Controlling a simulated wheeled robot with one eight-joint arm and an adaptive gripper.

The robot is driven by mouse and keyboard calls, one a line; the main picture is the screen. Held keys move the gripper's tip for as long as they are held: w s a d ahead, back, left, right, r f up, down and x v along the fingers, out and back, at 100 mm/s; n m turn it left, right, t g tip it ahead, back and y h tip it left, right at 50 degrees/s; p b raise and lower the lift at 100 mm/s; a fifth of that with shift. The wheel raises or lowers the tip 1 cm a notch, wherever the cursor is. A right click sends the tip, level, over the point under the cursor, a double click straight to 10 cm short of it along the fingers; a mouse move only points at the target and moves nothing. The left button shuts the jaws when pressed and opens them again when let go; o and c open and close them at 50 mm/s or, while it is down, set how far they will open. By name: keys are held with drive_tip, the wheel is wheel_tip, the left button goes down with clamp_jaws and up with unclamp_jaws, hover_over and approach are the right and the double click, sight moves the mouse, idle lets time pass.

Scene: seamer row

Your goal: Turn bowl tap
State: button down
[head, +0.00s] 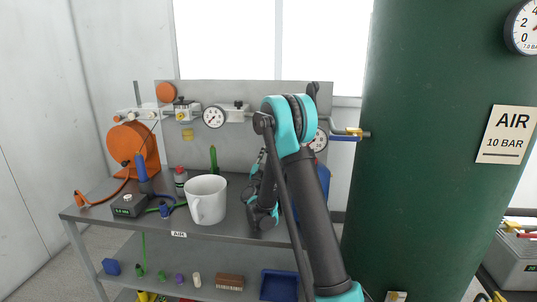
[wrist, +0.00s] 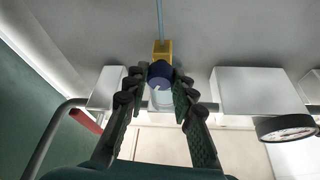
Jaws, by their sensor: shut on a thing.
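In the wrist view, a small dark blue round knob (wrist: 160,72), which looks like the bowl tap, sits below a yellow fitting (wrist: 162,48) with a thin pale blue tube running up from it. My gripper (wrist: 160,88) is shut on the blue knob, with one dark green-black finger on each side. A light mark shows on the knob's near face. In the head view my arm stands in front of the panel, and the knob and fingertips cannot be made out there.
In the wrist view, white blocks (wrist: 262,90) and a round gauge (wrist: 286,127) stand to the right, and a red handle (wrist: 86,121) to the left. In the head view, a white mug (head: 206,200) stands on the grey bench left of my arm. A green tank (head: 430,170) stands right.

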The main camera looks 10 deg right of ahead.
drive_tip(key=c, duration=1.3)
unclamp_jaws()
drive_tip(key=shift+o, duration=0.2)
drive_tip(key=shift+s, duration=0.1)
drive_tip(key=v, duration=0.7)
drive_tip(key=shift+s, duration=0.2)
drive_tip(key=shift+a, duration=0.15)
